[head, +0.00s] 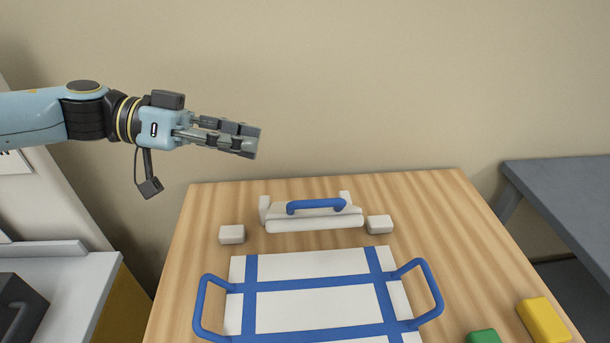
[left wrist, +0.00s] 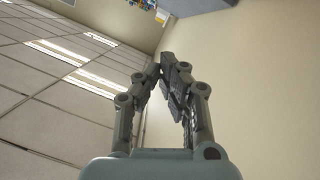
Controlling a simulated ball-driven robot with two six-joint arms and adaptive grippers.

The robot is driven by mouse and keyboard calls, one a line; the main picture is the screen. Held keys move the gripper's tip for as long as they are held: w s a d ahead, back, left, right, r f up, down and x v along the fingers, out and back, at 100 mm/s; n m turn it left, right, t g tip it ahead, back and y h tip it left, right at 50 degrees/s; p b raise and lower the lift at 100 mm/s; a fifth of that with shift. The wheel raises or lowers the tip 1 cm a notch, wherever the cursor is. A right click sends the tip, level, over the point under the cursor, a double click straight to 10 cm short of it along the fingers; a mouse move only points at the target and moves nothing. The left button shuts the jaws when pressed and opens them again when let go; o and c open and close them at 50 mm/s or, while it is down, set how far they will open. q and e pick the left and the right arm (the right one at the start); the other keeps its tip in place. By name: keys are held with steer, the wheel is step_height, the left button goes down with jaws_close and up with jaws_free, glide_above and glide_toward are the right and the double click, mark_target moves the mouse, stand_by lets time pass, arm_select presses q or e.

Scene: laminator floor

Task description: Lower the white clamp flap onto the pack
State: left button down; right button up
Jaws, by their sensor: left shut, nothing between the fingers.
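The white clamp flap (head: 315,224) with a blue handle (head: 317,206) stands at the back of the wooden table in the head view, between two white posts. In front of it lies a white pack (head: 315,290) crossed by blue straps, with a blue loop handle at each side. My left gripper (head: 250,140) is shut and empty, up in the air above and to the left of the flap, touching nothing. In the left wrist view its fingers (left wrist: 172,70) come together with nothing between them. My right gripper is not in view.
Small white blocks (head: 232,234) and (head: 380,224) sit on either side of the flap. A yellow block (head: 543,320) and a green block (head: 483,337) lie at the front right. A grey table (head: 570,195) stands at right. The wall is behind.

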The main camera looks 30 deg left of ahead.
arm_select(q)
glide_above(310, 203)
steer(key=w+a, duration=0.2)
steer(key=f, duration=0.2)
steer(key=shift+s+d+f+p, duration=0.1)
steer(key=shift+s+f+p, duration=0.15)
steer(key=shift+f, duration=0.35)
steer(key=shift+s+d+f+p, duration=0.1)
steer(key=shift+s+f+p, duration=0.1)
steer(key=shift+f, duration=0.45)
steer(key=shift+s+d+f+p, duration=0.15)
steer(key=shift+s+f, duration=0.1)
steer(key=shift+f, duration=0.35)
steer(key=shift+a, duration=0.1)
